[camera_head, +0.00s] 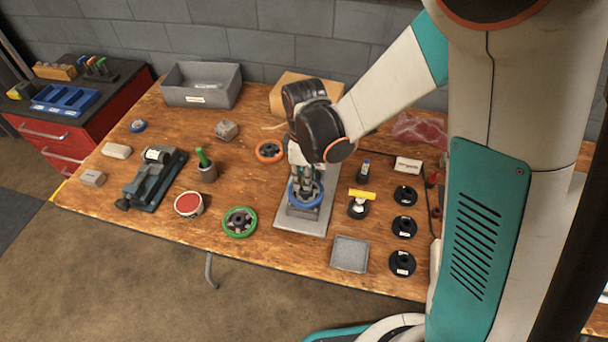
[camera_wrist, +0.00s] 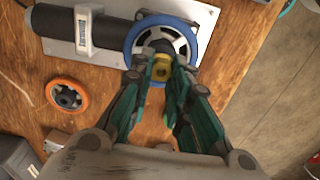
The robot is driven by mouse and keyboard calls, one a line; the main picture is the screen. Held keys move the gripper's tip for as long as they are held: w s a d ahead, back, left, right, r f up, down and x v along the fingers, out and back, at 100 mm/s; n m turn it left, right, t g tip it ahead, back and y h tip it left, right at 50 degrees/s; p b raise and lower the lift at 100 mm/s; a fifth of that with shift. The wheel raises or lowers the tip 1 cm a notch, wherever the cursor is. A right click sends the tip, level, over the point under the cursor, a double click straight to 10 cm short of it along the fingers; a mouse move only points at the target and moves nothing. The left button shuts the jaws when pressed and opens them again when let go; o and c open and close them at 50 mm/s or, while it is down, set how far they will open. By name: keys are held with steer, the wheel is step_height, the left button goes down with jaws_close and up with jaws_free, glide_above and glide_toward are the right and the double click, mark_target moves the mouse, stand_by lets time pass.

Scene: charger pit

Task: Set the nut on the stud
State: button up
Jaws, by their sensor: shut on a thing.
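My gripper (camera_wrist: 160,82) is shut on a small yellow nut (camera_wrist: 161,72), held between the fingertips in the wrist view. Just beyond the nut is the dark hub of a blue-rimmed wheel (camera_wrist: 134,60), which is mounted on a fixture with a light metal plate (camera_wrist: 205,18). The stud cannot be made out clearly; the nut and fingers cover part of the hub. I cannot tell whether the nut touches the stud. In the head view my gripper (camera_head: 305,182) points down over the blue wheel (camera_head: 293,202), and the nut is hidden there.
An orange wheel (camera_head: 270,151) and a green wheel (camera_head: 239,222) lie left of the fixture. A yellow-topped item (camera_head: 361,195), several black discs (camera_head: 404,227) and a grey tray (camera_head: 350,254) are on the right. A grey bin (camera_head: 202,85) stands at the back.

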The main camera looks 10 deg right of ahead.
steer(key=shift+f+b, duration=0.5)
steer(key=shift+f, duration=0.1)
steer(key=o, duration=0.9)
steer(key=shift+o, duration=0.2)
steer(key=shift+r, duration=0.15)
steer(key=shift+r, duration=3.65)
